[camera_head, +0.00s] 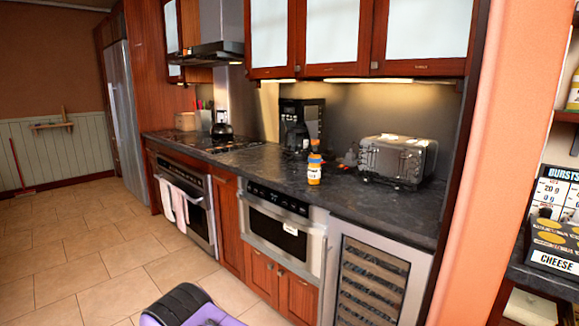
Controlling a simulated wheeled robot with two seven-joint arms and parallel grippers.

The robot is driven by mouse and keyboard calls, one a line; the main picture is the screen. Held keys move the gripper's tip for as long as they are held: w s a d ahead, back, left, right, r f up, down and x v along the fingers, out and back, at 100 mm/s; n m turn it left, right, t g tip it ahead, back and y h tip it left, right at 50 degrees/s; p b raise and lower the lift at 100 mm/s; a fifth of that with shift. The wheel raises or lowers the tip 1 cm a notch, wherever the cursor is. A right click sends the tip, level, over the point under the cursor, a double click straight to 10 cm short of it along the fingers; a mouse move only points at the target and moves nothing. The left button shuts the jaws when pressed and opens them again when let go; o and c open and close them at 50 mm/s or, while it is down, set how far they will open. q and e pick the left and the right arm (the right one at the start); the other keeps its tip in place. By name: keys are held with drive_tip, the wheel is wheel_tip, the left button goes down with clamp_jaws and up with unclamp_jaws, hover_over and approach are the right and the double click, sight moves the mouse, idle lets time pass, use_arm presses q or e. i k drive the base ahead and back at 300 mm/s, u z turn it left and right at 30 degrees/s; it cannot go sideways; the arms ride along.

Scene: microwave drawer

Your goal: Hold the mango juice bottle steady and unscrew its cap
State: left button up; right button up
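The mango juice bottle (314,173) stands upright on the dark countertop, near its front edge, left of the toaster. It looks orange-yellow with a pale label and a blue band near its top. An orange top, possibly the cap or something behind it, shows above the blue; it is too small to tell. Nothing is touching the bottle. Neither of my grippers is in view.
A silver toaster (397,158) stands right of the bottle, and a black coffee maker (296,125) behind it. Small dark items sit between. A drawer microwave (278,222) and a wine cooler (370,280) are below the counter (248,165). Tiled floor lies open at left.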

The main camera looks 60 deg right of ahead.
sight(315, 153)
drive_tip(key=z, duration=0.3)
drive_tip(key=i, duration=1.15)
drive_tip(key=z, duration=1.5)
drive_tip(key=i, duration=0.8)
drive_tip(key=z, duration=0.95)
